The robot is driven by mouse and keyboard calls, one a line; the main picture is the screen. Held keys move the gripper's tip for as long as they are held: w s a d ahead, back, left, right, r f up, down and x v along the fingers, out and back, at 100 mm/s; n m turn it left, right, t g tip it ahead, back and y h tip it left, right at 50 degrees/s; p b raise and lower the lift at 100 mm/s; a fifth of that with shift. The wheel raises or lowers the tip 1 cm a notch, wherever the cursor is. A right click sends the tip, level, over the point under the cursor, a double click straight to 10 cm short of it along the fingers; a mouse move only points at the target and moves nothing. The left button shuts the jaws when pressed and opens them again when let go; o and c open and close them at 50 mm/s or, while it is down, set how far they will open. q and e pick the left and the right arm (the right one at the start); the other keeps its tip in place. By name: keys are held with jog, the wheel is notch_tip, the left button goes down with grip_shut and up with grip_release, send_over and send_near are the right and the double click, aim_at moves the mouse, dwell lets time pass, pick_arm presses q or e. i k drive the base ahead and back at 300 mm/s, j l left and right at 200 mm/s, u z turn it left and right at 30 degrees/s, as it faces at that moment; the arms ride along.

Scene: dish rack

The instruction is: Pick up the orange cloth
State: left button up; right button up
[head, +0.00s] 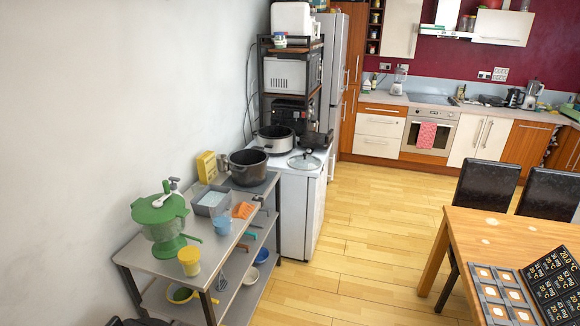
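The orange cloth (243,210) is a small, crumpled-looking orange piece on the grey metal shelf table (160,262) against the left wall. It lies near the table's front edge, to the right of a light blue cup (222,225) and a grey tub (211,201). A dark pot (248,167) stands behind it. Neither of my grippers can be made out. A dark shape cuts the bottom edge at the lower left, but I cannot tell what it is.
A green spinner (160,221) and yellow cup (189,262) stand on the table's near end. Bowls sit on lower shelves. A white cabinet (297,215) adjoins the far end. The wooden floor (350,235) is clear up to the dining table (485,240) at right.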

aim_at(242, 210)
jog(key=i+l, duration=0.2)
jog(key=i, duration=0.4)
jog(key=i+l, duration=0.15)
jog(key=i, duration=0.45)
